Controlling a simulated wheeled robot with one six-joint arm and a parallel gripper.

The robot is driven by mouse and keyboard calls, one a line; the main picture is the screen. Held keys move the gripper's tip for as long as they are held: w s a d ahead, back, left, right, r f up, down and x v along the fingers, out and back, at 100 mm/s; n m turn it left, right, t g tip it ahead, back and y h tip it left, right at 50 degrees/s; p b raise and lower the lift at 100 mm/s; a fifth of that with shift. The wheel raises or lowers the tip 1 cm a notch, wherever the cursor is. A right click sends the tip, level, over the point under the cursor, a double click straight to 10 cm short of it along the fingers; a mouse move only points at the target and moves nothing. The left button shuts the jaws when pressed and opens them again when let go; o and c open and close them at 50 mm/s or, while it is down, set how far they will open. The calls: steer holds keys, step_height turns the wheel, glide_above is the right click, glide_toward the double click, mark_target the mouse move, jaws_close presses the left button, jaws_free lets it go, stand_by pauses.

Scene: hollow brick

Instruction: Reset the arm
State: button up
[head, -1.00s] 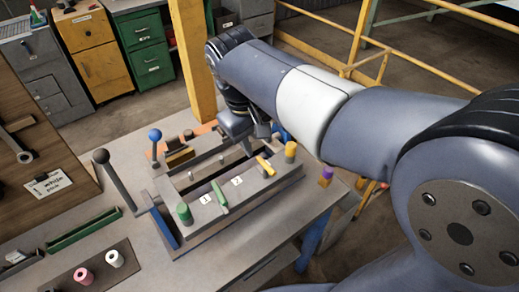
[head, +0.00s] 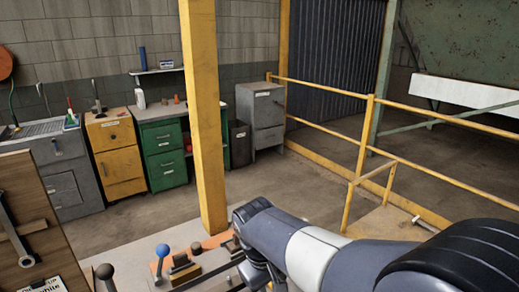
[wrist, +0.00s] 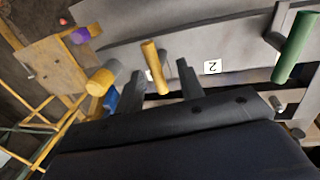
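My gripper (wrist: 161,70) shows in the wrist view with its two dark fingers apart. A yellow handle (wrist: 152,58) lies near the gap between the fingertips; I cannot tell whether they touch it. My arm (head: 320,252) reaches in from the lower right of the head view, over the bench.
The wrist view shows a label "2" (wrist: 212,67), a green handle (wrist: 296,47), a yellow knob (wrist: 103,78) and a purple-topped block (wrist: 82,35). The head view shows a blue-knobbed lever (head: 162,252), a yellow post (head: 204,120), cabinets (head: 164,150) and yellow railings (head: 365,130).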

steer(key=shift+w+d+f, duration=0.1)
steer(key=shift+f, duration=0.5)
steer(key=shift+w+d+f, duration=0.1)
steer(key=shift+f, duration=0.5)
steer(key=shift+m, duration=0.3)
steer(key=shift+r, duration=0.1)
step_height(320, 180, up, 10)
steer(key=s+a, duration=0.1)
steer(key=a, duration=0.1)
steer(key=f, duration=0.3)
steer(key=d+f, duration=0.1)
steer(key=f, duration=0.2)
steer(key=w+d+f, duration=0.1)
steer(key=f, duration=0.3)
steer(key=shift+f, duration=0.1)
steer(key=m, duration=0.4)
steer(key=shift+m+g, duration=0.3)
steer(key=shift+g, duration=0.1)
steer(key=m, duration=0.2)
steer(key=m+g, duration=0.1)
steer(key=m, duration=0.2)
steer(key=shift+w+d, duration=0.15)
